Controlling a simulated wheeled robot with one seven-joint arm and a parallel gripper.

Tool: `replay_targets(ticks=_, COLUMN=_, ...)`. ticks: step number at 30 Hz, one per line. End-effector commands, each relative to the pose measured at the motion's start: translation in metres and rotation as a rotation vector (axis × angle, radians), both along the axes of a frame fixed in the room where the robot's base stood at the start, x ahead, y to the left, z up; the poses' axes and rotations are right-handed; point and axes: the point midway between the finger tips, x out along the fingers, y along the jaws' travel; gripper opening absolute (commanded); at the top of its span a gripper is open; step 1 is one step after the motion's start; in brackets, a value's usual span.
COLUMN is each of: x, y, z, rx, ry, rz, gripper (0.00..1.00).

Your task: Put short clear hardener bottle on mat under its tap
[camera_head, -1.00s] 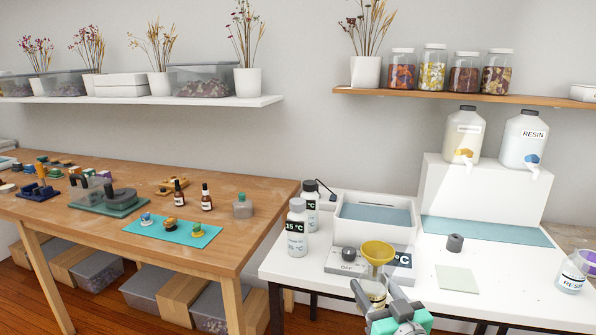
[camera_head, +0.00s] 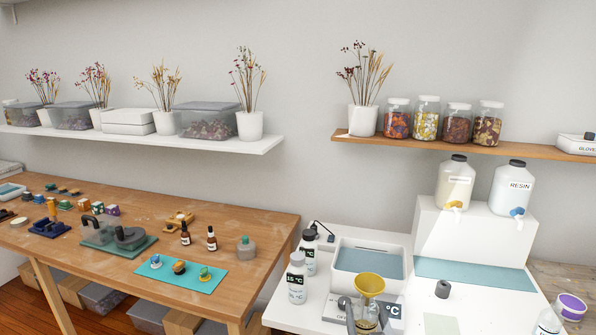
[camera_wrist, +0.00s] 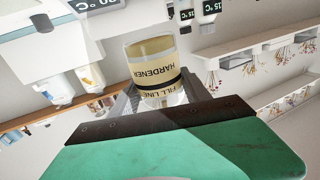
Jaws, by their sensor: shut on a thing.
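The short clear hardener bottle (camera_wrist: 152,65) shows upside down in the wrist view, with a tan label reading HARDENER and FILL LINE. My gripper (camera_wrist: 160,98) is shut on it. In the head view a yellow funnel (camera_head: 369,284) sits above the held bottle (camera_head: 366,314); my gripper (camera_head: 366,325) shows only partly at the bottom edge. The blue-grey mat (camera_head: 475,275) lies at the back of the white table, below the taps. The hardener jug (camera_head: 453,185) with a yellow tap (camera_head: 453,207) stands left of the RESIN jug (camera_head: 512,190), which has a blue tap (camera_head: 516,212).
A white water bath (camera_head: 368,262) and two white bottles (camera_head: 297,280) stand left of the mat. A small dark cylinder (camera_head: 442,289) and a pale square pad (camera_head: 440,324) lie in front of it. The mat looks clear.

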Motion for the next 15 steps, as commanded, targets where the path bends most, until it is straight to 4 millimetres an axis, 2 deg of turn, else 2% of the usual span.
replay_targets(ticks=6, x=-0.02, y=0.0, z=-0.036, rx=-0.001, ry=0.005, rz=-0.001, gripper=0.0)
replay_targets(ticks=10, x=-0.032, y=-0.001, z=-0.031, rx=-0.001, ry=-0.003, rz=-0.001, gripper=0.0)
replay_targets(ticks=15, x=-0.041, y=-0.001, z=-0.013, rx=-0.001, ry=-0.005, rz=-0.001, gripper=0.0)
